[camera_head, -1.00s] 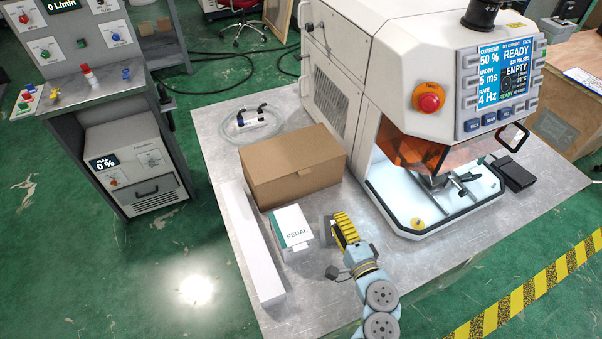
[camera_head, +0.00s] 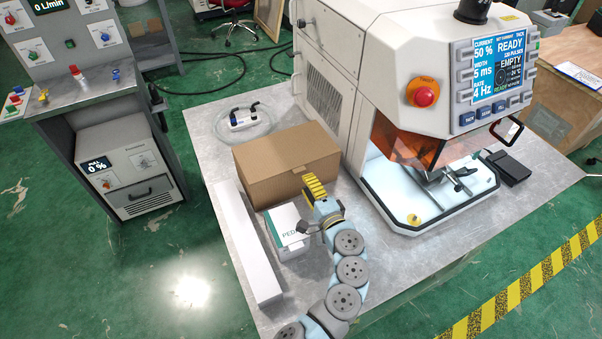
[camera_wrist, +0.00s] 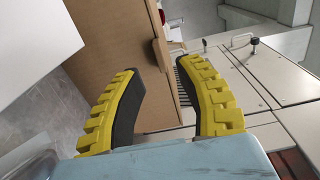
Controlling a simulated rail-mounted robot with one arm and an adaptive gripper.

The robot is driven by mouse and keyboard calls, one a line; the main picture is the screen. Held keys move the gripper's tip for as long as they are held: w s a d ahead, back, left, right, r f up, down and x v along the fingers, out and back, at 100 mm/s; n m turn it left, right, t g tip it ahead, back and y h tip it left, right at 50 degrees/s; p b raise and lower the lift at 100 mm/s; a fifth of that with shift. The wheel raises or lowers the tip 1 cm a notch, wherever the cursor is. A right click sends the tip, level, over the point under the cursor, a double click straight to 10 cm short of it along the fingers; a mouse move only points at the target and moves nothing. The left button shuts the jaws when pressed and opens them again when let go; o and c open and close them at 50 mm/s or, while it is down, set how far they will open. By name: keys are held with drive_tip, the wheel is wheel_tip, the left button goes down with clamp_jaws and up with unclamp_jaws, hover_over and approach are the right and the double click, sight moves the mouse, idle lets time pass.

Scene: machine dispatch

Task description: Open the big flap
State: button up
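Which part is the big flap is not certain from the pictures. The white machine's left side has an upper hinged panel (camera_head: 337,35) and a lower vented panel (camera_head: 325,98), both closed. In the wrist view, light panels with small handles (camera_wrist: 287,68) show beyond the right finger. The machine's front has a tinted orange visor (camera_head: 405,148) with a black handle (camera_head: 507,131). My gripper (camera_head: 312,186) is over the front right of the cardboard box, apart from the machine.
The cardboard box (camera_head: 275,165) stands between the machine and a long white box (camera_head: 245,240). A small PEDAL carton (camera_head: 284,222) stands in front of it. A white device with tubing (camera_head: 243,119) lies behind. The metal table (camera_head: 400,265) is bare at the front.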

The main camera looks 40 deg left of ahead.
sight(301, 172)
drive_tip(key=shift+x, duration=2.45)
clamp_jaws()
